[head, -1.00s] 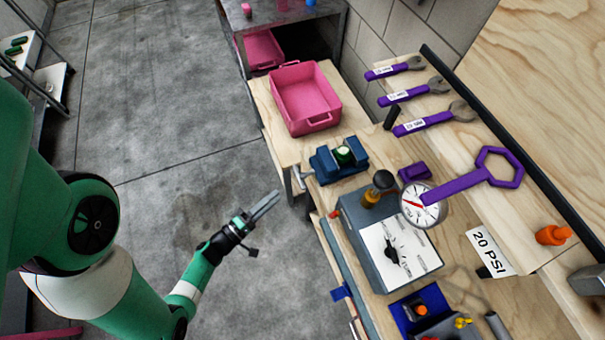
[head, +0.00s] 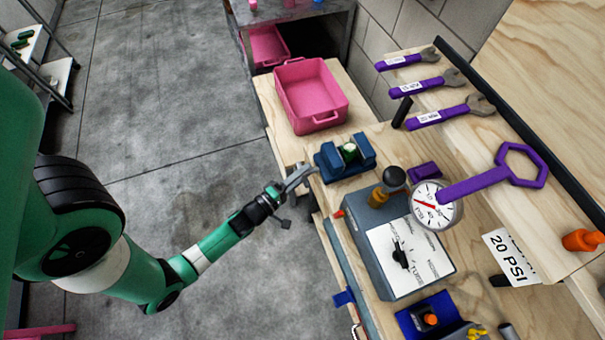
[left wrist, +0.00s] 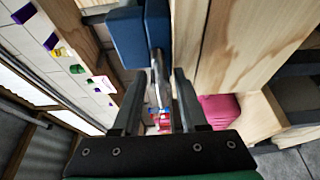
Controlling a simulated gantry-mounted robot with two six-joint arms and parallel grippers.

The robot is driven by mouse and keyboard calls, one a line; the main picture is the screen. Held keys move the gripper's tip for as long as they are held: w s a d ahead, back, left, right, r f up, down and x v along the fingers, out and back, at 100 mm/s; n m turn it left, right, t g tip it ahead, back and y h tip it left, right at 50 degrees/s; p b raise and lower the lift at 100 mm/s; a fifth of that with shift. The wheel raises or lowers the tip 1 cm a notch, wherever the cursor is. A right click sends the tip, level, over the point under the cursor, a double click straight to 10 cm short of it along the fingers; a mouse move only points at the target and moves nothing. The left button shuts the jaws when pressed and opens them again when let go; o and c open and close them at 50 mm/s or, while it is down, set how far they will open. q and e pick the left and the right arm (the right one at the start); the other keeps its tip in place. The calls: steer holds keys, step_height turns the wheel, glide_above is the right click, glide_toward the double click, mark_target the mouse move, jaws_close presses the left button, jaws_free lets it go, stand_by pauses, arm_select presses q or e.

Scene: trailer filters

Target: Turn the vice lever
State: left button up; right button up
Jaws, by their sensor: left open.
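The blue vice (head: 345,158) is fixed at the workbench's left edge and holds a small green and white piece (head: 349,150). My left gripper (head: 300,178) is at the vice's left side, by its lever, which the gripper mostly hides in the head view. In the left wrist view the vice (left wrist: 143,35) is at the top, and the metal vice lever (left wrist: 157,80) hangs from it between the two open fingers of my left gripper (left wrist: 157,88). I cannot tell whether a finger touches it. My right gripper is not in view.
A pink bin (head: 310,96) stands behind the vice. A grey box with a dial (head: 402,250), a pressure gauge (head: 435,205) and purple wrenches (head: 440,115) occupy the bench to the right.

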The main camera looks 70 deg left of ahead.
arm_select(q)
jaws_close()
stand_by(0.5)
steer(key=m+t+b, duration=0.1)
steer(key=m+b, duration=0.1)
steer(key=m, duration=0.1)
steer(key=shift+f, duration=0.15)
steer(key=m+t+b, duration=0.1)
steer(key=m, duration=0.1)
steer(key=m+t+b, duration=0.1)
steer(key=m, duration=0.2)
steer(key=shift+m+h+b, duration=0.3)
steer(key=shift+b, duration=0.1)
steer(key=m+t+h, duration=0.1)
steer(key=m, duration=0.1)
steer(key=m+h+b, duration=0.1)
steer(key=m, duration=0.2)
steer(key=m+t+h+b, duration=0.1)
steer(key=m, duration=0.2)
steer(key=shift+t, duration=0.3)
steer(key=m+h, duration=0.1)
steer(key=m, duration=0.1)
steer(key=m+h+b, duration=0.1)
steer(key=m+h, duration=0.1)
steer(key=m, duration=0.1)
steer(key=shift+m+t, duration=0.3)
steer(key=shift+m+h+b, duration=0.5)
steer(key=shift+m+h, duration=0.7)
steer(key=shift+m, duration=1)
steer(key=shift+r, duration=0.2)
